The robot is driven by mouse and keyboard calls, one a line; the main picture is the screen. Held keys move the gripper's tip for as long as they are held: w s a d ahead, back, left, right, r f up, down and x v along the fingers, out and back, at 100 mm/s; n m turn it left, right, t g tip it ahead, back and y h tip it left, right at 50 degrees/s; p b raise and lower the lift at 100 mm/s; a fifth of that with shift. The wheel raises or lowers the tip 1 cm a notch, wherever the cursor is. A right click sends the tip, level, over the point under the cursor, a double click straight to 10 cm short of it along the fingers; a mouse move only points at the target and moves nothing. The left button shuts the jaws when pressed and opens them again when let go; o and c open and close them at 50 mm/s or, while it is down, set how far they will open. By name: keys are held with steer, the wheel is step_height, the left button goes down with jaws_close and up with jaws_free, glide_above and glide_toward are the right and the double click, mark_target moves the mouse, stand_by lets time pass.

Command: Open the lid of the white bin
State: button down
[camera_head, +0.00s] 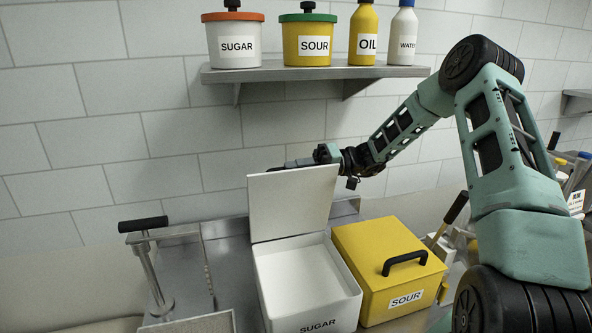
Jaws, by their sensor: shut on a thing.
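The white bin (352,283), labelled SUGAR, stands on the metal counter with its white inside in view. Its lid (292,203) stands nearly upright at the bin's back edge, with its flat underside facing me. My gripper (290,164) is at the lid's top edge, partly behind it. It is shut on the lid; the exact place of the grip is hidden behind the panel.
A yellow bin (365,250) labelled SOUR, with a black handle, stands shut close to the right. A metal press with a black handle (143,224) is at the left. A shelf (300,72) with pots and bottles hangs above. Tools (577,172) stand at the far right.

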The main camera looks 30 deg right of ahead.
steer(key=w+d+f+m+b, duration=0.1)
steer(key=w+d+m+b, duration=0.1)
steer(key=w+m, duration=0.2)
steer(key=w, duration=0.3)
steer(key=shift+w+d+f, duration=0.1)
steer(key=c, duration=1.4)
jaws_free()
steer(key=shift+b+v, duration=3.15)
steer(key=shift+v, duration=5.6)
